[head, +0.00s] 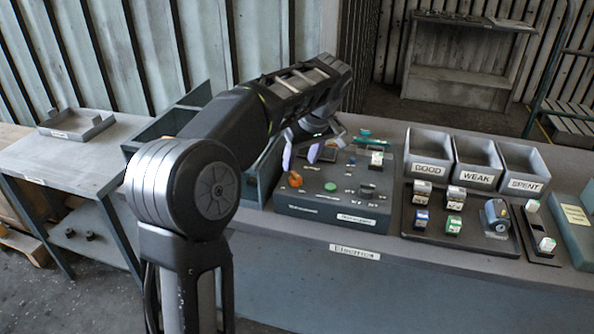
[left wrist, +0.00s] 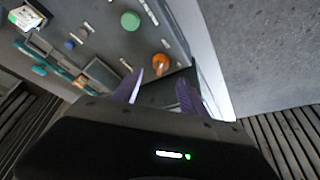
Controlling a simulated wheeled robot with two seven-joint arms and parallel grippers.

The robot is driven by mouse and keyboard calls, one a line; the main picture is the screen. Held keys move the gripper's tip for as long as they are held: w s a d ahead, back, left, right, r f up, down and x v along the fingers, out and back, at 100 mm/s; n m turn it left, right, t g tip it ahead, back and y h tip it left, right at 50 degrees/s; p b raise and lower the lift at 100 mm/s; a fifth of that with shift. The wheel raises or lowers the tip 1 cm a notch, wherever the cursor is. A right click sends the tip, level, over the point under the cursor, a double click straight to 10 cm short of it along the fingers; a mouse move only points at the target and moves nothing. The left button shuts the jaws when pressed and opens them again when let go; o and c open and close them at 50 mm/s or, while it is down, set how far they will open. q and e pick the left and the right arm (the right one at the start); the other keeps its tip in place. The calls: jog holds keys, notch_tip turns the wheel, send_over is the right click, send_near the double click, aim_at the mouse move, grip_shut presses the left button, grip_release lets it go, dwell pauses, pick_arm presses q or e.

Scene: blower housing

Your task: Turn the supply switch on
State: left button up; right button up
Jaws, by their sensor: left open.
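The control panel (head: 330,208) is a dark grey sloped box on the long bench. It bears an orange knob (head: 295,180), a round green button (head: 330,187) and several small fittings. Their labels are too small to read, so I cannot tell which is the supply switch. My left gripper (head: 300,153) is above the panel's left rear part, fingers apart and empty. In the left wrist view, the fingers (left wrist: 160,86) point toward the orange knob (left wrist: 161,63), apart from it. The green button (left wrist: 130,20) is farther off. My right gripper is out of view.
Bins marked GOOD (head: 432,169), WEAK (head: 477,176) and SPENT (head: 524,184) stand right of the panel. A dark board (head: 445,245) with several small blocks lies before them. A side table (head: 80,160) stands left. The bench's front strip is clear.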

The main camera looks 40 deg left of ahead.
aim_at(296, 174)
pick_arm(q)
jog(key=x, duration=0.6)
jog(key=shift+r, duration=0.1)
jog(key=shift+c, duration=0.4)
grip_shut()
